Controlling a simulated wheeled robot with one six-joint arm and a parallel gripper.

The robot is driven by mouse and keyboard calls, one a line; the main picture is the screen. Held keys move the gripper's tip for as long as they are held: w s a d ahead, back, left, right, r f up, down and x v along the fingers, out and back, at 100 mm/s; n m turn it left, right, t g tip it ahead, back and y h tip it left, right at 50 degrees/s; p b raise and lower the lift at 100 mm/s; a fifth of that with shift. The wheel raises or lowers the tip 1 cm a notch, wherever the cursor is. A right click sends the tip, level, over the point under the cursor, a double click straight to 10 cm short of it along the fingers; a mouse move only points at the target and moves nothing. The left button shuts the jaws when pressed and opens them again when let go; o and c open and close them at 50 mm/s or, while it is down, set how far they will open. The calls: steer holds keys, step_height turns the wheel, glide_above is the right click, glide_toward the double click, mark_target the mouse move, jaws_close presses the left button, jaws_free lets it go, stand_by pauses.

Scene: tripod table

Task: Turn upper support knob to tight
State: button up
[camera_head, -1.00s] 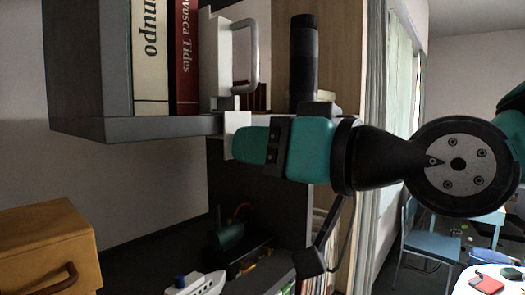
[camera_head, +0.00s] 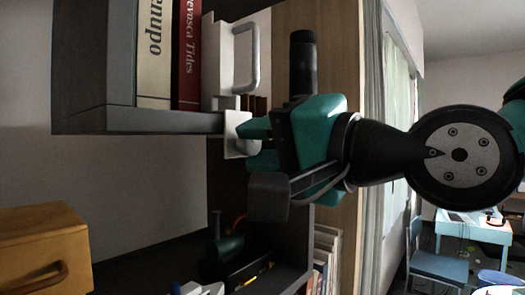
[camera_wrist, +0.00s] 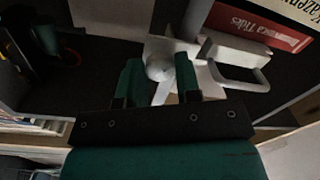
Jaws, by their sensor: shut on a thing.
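A pale bracket (camera_head: 236,128) is fixed at the right end of the grey shelf edge, below a white piece with a handle. The support knob (camera_wrist: 160,68) is a pale grey, rounded piece on this bracket. My gripper (camera_head: 252,136), with teal fingers, reaches the bracket from the right and is rolled. In the wrist view, my gripper (camera_wrist: 158,74) has one finger on each side of the knob and is shut on it. A pale bar shows just below the knob between the fingers.
A grey shelf (camera_head: 150,122) with upright books (camera_head: 187,55) is just left of my gripper. The white handled piece (camera_head: 222,60) stands close above. A wooden box (camera_head: 40,240) is at lower left. A blue chair (camera_head: 432,262) is far right.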

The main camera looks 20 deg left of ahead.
steer(key=m, duration=0.5)
steer(key=shift+s+m, duration=0.1)
steer(key=shift+m, duration=0.3)
steer(key=shift+m+t, duration=0.3)
steer(key=shift+m, duration=2.1)
steer(key=o, duration=0.9)
steer(key=shift+r, duration=0.1)
